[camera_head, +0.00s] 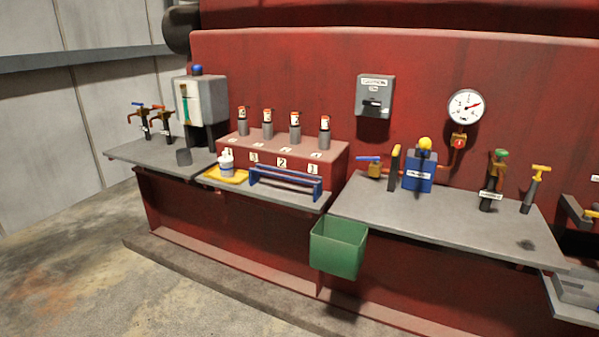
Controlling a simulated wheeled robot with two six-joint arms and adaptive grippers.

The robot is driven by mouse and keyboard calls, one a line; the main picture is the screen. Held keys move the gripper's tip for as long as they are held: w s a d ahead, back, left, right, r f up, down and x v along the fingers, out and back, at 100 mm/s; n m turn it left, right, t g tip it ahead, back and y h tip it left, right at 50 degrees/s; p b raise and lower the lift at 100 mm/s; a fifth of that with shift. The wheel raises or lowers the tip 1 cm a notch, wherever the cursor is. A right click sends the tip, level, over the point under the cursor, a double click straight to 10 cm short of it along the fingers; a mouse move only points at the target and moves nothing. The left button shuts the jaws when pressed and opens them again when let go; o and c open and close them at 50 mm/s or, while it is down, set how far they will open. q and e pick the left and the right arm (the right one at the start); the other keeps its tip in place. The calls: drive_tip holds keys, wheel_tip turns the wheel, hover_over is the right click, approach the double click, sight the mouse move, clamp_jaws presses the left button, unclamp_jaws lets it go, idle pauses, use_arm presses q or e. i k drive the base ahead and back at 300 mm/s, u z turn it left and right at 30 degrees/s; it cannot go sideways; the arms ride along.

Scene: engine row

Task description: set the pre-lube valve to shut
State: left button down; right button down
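I cannot read which fitting is labelled as the pre-lube valve. On the right-hand grey shelf (440,222) stand a brass valve with a blue lever (374,169), a dark post with a yellow top (394,168), a blue unit with a yellow knob (420,172), a dark post with a green top (492,183) and a post with a yellow T-handle (534,187). On the left shelf (140,152) stand two brass valves, one with an orange-red handle (159,112) and one with a dark blue handle (138,117). Neither of my grippers is in view.
A green bin (337,250) hangs at the right shelf's front edge. A blue rack (285,183) and yellow tray (222,176) with a white bottle lie before a red numbered block (285,147). A dial gauge (464,107) and grey switch box (374,92) are on the red wall. The floor in front is clear.

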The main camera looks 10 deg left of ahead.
sight(376, 160)
drive_tip(key=z, duration=1.15)
drive_tip(key=i, duration=1.6)
drive_tip(key=u, duration=0.6)
